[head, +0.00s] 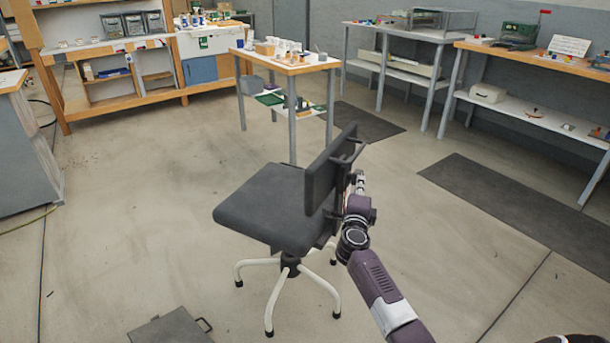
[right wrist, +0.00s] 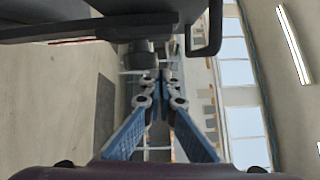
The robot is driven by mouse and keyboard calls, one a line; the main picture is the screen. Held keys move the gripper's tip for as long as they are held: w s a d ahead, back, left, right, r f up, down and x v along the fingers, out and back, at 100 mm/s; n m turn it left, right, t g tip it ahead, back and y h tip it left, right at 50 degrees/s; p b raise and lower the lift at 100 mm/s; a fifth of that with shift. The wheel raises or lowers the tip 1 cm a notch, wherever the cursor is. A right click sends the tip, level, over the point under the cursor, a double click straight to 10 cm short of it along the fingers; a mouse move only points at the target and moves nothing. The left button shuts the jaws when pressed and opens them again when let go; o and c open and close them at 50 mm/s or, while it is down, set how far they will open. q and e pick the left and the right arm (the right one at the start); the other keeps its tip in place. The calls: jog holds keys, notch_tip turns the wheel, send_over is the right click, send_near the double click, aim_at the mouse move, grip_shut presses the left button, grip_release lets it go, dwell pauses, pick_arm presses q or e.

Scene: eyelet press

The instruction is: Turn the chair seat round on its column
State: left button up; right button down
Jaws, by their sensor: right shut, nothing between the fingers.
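The chair (head: 265,205) stands on the open floor in the middle of the head view, with a dark grey seat and white legs. Its backrest (head: 332,168) is on the right side of the seat, with a dark bar behind it. My right gripper (head: 359,180) is beside the back of the backrest, by that bar; whether it touches cannot be told. In the right wrist view its blue fingers (right wrist: 160,115) are closed together, with nothing between them. Dark chair parts (right wrist: 90,28) cross the top of that view, close to the fingers. My left gripper does not show.
A small table (head: 288,66) with small items stands behind the chair. Workbenches (head: 540,60) line the right wall and shelving (head: 85,60) the back left. A dark plate with a handle (head: 172,328) lies on the floor in front. Floor around the chair is mostly free.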

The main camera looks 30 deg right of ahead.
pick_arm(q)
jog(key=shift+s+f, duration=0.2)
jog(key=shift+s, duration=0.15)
pick_arm(e)
jog(key=shift+w+d, duration=0.3)
jog(key=shift+d, duration=0.45)
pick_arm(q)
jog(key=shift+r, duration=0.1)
pick_arm(e)
jog(key=shift+w+d, duration=0.4)
jog(key=shift+d, duration=0.3)
jog(key=shift+w+d, duration=0.35)
jog(key=shift+d, duration=0.35)
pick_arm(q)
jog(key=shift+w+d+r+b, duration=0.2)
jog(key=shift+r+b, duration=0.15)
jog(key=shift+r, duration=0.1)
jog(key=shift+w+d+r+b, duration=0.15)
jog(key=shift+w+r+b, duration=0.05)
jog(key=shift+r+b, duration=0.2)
pick_arm(e)
jog(key=shift+w+d, duration=0.45)
jog(key=shift+d, duration=0.25)
jog(key=shift+w+d, duration=0.45)
jog(key=shift+d, duration=0.25)
